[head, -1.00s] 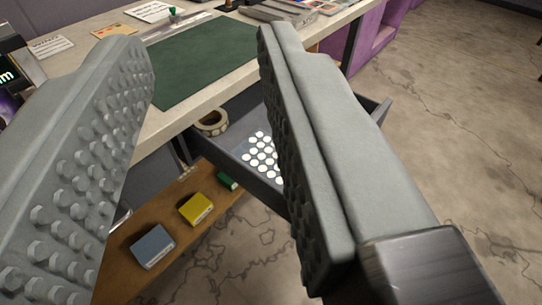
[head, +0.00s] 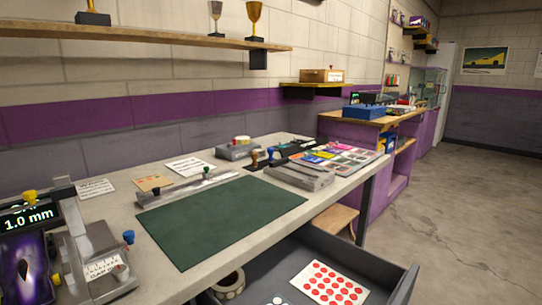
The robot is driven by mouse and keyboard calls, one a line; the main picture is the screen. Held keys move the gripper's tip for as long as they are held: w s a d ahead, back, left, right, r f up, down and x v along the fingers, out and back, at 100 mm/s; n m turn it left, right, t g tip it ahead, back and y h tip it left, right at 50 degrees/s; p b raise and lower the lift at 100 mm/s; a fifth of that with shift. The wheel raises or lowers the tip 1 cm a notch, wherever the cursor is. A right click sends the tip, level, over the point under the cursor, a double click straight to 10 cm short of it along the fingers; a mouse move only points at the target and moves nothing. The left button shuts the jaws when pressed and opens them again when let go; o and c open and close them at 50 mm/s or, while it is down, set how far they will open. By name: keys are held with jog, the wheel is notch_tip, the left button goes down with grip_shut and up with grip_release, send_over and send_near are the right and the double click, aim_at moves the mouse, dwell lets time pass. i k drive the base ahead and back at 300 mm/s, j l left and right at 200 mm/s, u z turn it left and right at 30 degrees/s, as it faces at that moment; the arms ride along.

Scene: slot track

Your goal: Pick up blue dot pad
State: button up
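I see no pad with blue dots in this view. The open grey drawer (head: 372,262) under the workbench holds a white sheet of red dots (head: 330,284). Beside it, at the bottom edge, a few white dots (head: 277,300) show, cut off by the frame. A roll of tape (head: 229,286) lies at the drawer's left end. The rest of the drawer's inside is out of frame. My gripper is not in view.
The workbench (head: 158,282) carries a green mat (head: 222,219), a gauge reading 1.0 mm (head: 30,217), a grey block (head: 299,175) and coloured cards (head: 340,158). A trophy shelf (head: 160,36) hangs above. Open floor (head: 470,210) lies to the right.

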aim_at(270, 151)
jog(key=i+l+z, duration=0.4)
jog(key=i, duration=0.15)
jog(key=i+l+z, duration=0.1)
jog(key=i+z, duration=0.35)
jog(key=i+j+z, duration=0.1)
jog(key=i+z, duration=0.3)
jog(key=i, duration=0.3)
jog(key=i+l+u, duration=0.2)
jog(key=i+u, duration=0.25)
jog(key=i, duration=0.15)
jog(key=i+u, duration=0.15)
jog(key=u, duration=0.25)
jog(key=i+l+u, duration=0.1)
jog(key=u, duration=0.3)
jog(key=i+l+u, duration=0.1)
jog(key=u, duration=0.3)
jog(key=i+l+u, duration=0.1)
jog(key=u, duration=0.25)
jog(key=i+l+u, duration=0.1)
jog(key=u, duration=0.2)
jog(key=i+l+u, duration=0.1)
jog(key=l+u, duration=0.25)
